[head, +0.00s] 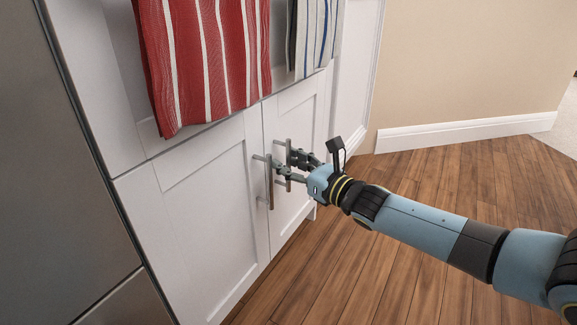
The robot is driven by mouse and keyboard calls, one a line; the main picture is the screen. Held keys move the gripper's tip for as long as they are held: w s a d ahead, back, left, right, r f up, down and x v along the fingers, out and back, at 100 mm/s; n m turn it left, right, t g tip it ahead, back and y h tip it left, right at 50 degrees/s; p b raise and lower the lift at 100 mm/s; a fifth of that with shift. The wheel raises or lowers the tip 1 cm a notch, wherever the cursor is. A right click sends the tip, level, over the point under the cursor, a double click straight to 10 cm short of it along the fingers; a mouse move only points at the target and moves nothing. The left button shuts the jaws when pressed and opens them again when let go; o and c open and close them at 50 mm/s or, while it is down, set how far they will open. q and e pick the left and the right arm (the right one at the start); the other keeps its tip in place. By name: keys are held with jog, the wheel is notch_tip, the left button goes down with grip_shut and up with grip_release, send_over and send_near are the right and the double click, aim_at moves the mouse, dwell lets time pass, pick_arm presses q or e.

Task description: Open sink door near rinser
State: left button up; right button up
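The white sink cabinet has a left door (205,205) and a right door (298,120). Both look closed, meeting at a narrow seam. Each has a vertical metal bar handle beside the seam: the left handle (270,190) and the right handle (288,146). My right gripper (283,165) is at these handles, its fingers spread apart around or beside the right handle. Its lower finger reaches toward the left handle. I cannot tell whether either finger touches a bar. My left gripper is not in view. No rinser shows.
A red striped towel (205,60) and a white towel with blue stripes (316,35) hang above the doors. A grey metal appliance (55,170) stands at the left. Open wooden floor (440,185) lies to the right, up to a white baseboard (455,130).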

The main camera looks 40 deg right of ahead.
grip_shut()
dwell(0.3)
dwell(0.3)
